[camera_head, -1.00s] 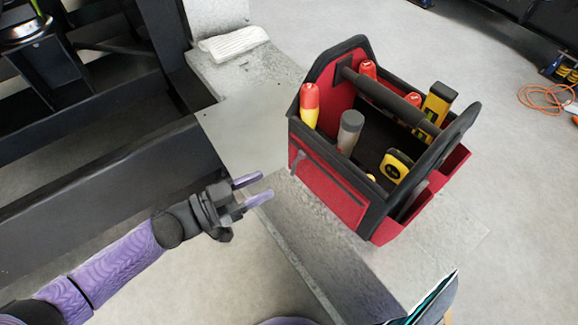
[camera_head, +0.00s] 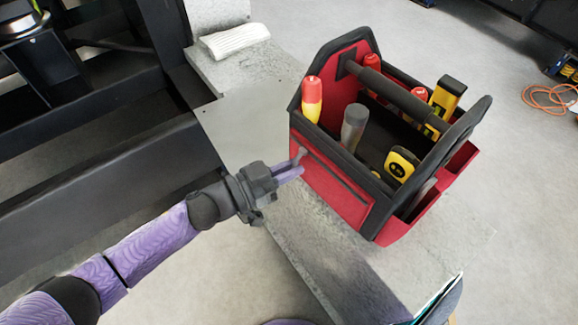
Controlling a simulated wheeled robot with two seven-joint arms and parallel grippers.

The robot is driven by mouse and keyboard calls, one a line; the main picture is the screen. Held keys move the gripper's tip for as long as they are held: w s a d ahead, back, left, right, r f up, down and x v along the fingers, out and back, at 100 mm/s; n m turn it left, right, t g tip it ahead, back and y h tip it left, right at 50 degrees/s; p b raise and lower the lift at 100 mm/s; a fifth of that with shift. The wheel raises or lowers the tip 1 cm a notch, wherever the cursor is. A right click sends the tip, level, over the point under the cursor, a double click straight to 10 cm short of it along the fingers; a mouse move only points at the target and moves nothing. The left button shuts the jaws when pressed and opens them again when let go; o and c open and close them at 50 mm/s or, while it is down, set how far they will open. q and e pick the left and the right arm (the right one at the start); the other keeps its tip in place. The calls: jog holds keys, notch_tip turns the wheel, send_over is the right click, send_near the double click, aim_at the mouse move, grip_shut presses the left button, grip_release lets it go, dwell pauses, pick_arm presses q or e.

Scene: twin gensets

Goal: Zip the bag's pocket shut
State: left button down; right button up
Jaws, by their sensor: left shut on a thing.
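The red and black tool bag (camera_head: 385,140) stands upright on a grey ledge, right of centre. Its red front pocket (camera_head: 332,188) faces me, with a dark zipper line (camera_head: 345,180) along the top. The small grey zipper pull (camera_head: 299,156) is at the pocket's upper left end. My left gripper (camera_head: 294,171) reaches in from the left, its purple fingers shut at the pull. The fingers partly hide the pull and the pocket's left end. My right gripper is not in view.
The bag holds screwdrivers, a yellow tape measure (camera_head: 401,164) and a yellow level (camera_head: 446,98). A folded white cloth (camera_head: 235,40) lies on the ledge behind. Dark steel beams (camera_head: 110,180) stand at left. An orange cable (camera_head: 545,98) lies on the floor at far right.

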aim_at(362, 215)
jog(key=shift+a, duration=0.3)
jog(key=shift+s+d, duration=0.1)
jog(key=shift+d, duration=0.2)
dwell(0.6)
pick_arm(q)
jog(key=shift+s+d, duration=0.15)
jog(key=shift+s, duration=0.05)
jog(key=s+d+p, duration=0.1)
jog(key=s+d, duration=0.1)
jog(key=s, duration=0.1)
jog(key=s+d+p, duration=0.2)
jog(key=s+d, duration=0.1)
jog(key=s+d+p, duration=0.1)
jog(key=s+d, duration=0.1)
jog(key=s, duration=0.1)
jog(key=shift+d+p, duration=0.4)
jog(key=shift+s+d, duration=0.35)
jog(key=shift+s, duration=0.1)
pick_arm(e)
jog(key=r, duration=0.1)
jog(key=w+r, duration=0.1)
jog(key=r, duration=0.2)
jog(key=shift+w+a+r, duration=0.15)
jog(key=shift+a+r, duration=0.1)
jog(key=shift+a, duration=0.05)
